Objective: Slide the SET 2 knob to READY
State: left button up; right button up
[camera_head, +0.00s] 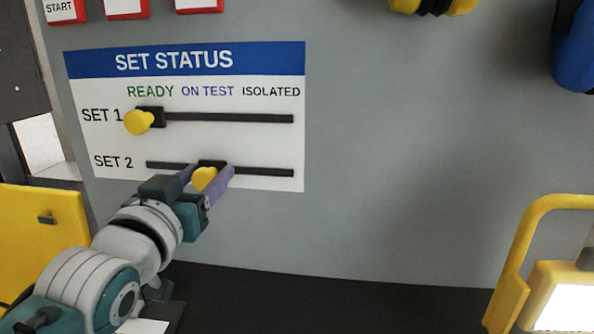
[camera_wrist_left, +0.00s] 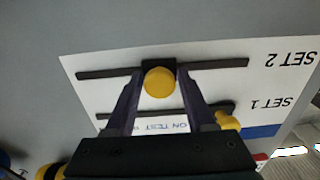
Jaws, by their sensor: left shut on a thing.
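The SET STATUS board (camera_head: 270,145) is on the grey wall, with columns READY, ON TEST and ISOLATED. The yellow SET 2 knob (camera_head: 205,179) is on the lower slot, under ON TEST. It also shows in the left wrist view (camera_wrist_left: 159,82). My left gripper (camera_head: 208,175) is shut on the SET 2 knob, with one purple finger on each side of it. The yellow SET 1 knob (camera_head: 139,122) is at the left end of the upper slot, under READY, and shows in the wrist view (camera_wrist_left: 228,121). My right gripper is not in view.
Red-edged cards (camera_head: 127,8) hang above the board. A yellow-framed lamp (camera_head: 560,290) stands at the lower right. A yellow panel (camera_head: 70,222) is at the left, and a blue object (camera_head: 576,58) is at the upper right. The wall right of the board is clear.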

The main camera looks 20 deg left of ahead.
aim_at(160, 163)
pick_arm(q)
grip_shut()
jog(key=a, duration=0.3)
jog(key=s+a, duration=0.1)
jog(key=a, duration=0.2)
jog(key=s+a+p, duration=0.1)
jog(key=a, duration=0.2)
jog(key=shift+s, duration=0.1)
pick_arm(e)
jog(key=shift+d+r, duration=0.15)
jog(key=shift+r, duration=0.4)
pick_arm(q)
jog(key=shift+a, duration=0.1)
jog(key=o, duration=0.5)
grip_release()
jog(key=shift+o, duration=1.2)
jog(key=shift+a, duration=0.1)
